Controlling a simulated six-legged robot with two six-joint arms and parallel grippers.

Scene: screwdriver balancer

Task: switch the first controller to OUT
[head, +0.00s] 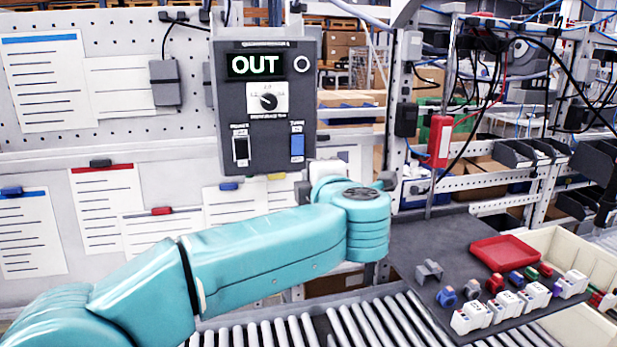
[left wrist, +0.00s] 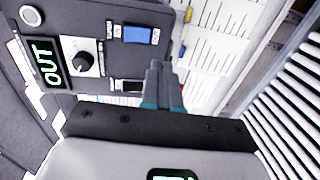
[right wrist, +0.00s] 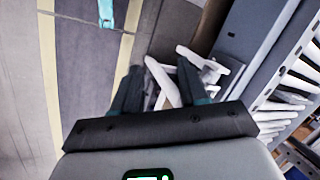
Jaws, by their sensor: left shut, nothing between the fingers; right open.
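The grey controller (head: 265,145) hangs upright in front of the pegboard in the head view. Its display (head: 256,65) reads OUT in light letters. Below are a round knob (head: 268,101), a black rocker switch (head: 240,149) at left and a blue switch (head: 297,145) at right. In the left wrist view the controller (left wrist: 105,20) appears turned, with the OUT display (left wrist: 46,62) at left. My left gripper (left wrist: 160,68) is shut and empty, its tips near the controller's lower edge; contact cannot be told. My right gripper (right wrist: 158,72) is open and empty, away from the controller.
A roller conveyor (head: 300,330) runs along the bottom. A dark table (head: 415,240) at right holds a red tray (head: 505,252) and several small coloured parts. A cream bin (head: 590,255) stands beside it. Papers are clipped on the wall panel. A shelf rack stands at right.

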